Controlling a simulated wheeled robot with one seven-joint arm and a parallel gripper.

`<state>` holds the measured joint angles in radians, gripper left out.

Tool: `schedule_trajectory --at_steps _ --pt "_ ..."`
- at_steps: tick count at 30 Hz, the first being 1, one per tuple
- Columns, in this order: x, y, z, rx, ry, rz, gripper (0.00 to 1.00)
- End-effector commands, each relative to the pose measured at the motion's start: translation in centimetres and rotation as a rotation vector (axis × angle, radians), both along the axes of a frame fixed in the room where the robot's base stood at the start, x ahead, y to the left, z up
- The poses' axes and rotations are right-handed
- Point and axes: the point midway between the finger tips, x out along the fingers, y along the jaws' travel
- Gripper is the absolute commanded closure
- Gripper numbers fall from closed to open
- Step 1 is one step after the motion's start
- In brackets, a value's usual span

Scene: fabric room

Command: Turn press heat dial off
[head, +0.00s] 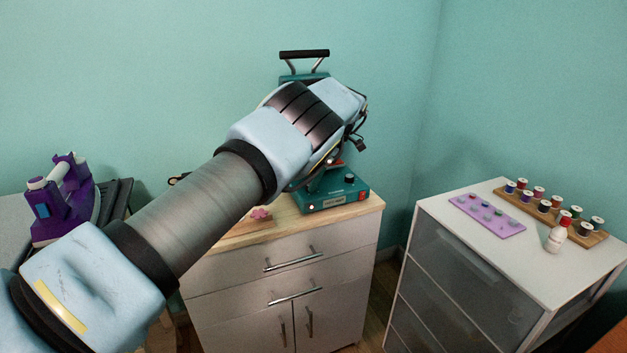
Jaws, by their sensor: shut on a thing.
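The teal heat press (335,195) stands on the wooden top of the white cabinet. Its raised black handle (304,54) shows above my arm, and my wrist covers much of its middle. Small controls show on its base, but the heat dial's setting is too small to read. My gripper (343,155) is at the press, just above the right part of its base. It shows only in small part below my wrist. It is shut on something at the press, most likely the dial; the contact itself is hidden.
A pink flower-shaped piece (261,214) lies on the cabinet top (285,222) left of the press. A purple iron (62,200) stands at the left.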

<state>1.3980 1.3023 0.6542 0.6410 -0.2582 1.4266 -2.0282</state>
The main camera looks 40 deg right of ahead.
Motion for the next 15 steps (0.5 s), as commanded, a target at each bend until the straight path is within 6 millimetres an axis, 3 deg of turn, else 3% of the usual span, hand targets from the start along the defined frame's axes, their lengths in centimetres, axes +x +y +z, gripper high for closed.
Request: schedule_trajectory --at_steps 15 --pt "-0.01 -0.11 -0.1 -0.001 0.002 0.094 1.0"
